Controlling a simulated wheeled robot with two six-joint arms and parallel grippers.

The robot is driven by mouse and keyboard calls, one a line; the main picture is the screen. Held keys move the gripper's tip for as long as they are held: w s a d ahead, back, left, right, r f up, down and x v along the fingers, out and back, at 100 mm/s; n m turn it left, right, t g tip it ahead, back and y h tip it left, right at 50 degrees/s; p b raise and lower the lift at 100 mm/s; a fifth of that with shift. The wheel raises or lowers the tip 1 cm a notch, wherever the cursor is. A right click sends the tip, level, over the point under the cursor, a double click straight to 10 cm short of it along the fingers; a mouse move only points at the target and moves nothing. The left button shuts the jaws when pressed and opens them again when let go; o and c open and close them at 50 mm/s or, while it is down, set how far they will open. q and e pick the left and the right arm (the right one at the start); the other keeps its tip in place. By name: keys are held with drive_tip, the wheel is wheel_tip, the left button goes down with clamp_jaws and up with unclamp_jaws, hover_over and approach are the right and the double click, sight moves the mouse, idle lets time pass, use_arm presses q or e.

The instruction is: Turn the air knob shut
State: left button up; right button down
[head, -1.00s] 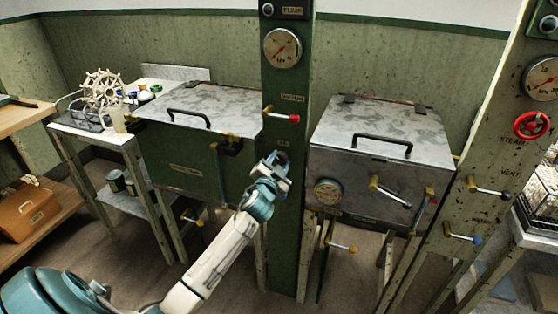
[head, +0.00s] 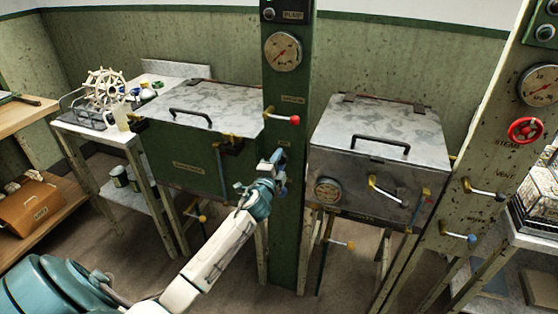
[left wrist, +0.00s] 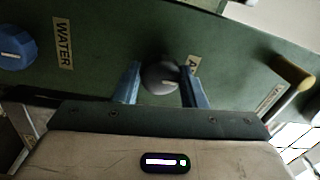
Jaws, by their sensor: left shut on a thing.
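The air knob (left wrist: 160,76) is a round grey knob with a pale pointer line, on the green post (head: 285,215). Part of its label, starting with "A", shows beside it in the left wrist view. My left gripper (left wrist: 162,92) has its two blue fingers on either side of the knob and is shut on it. In the head view my left gripper (head: 271,161) is against the front of the green post and hides the knob. My right gripper is not in view.
A blue water knob (left wrist: 16,54) sits on the same post. A red-tipped lever (head: 283,117) sticks out above my gripper. The green basin (head: 188,160) stands left of the post, the metal basin (head: 375,140) right of it.

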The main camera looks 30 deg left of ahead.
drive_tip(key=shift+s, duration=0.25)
use_arm(q)
drive_tip(key=o, duration=1)
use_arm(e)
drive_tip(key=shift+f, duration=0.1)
use_arm(q)
drive_tip(key=shift+s+d+f, duration=0.15)
drive_tip(key=shift+s, duration=0.3)
drive_tip(key=shift+b+v, duration=1.15)
drive_tip(key=shift+v, duration=3.8)
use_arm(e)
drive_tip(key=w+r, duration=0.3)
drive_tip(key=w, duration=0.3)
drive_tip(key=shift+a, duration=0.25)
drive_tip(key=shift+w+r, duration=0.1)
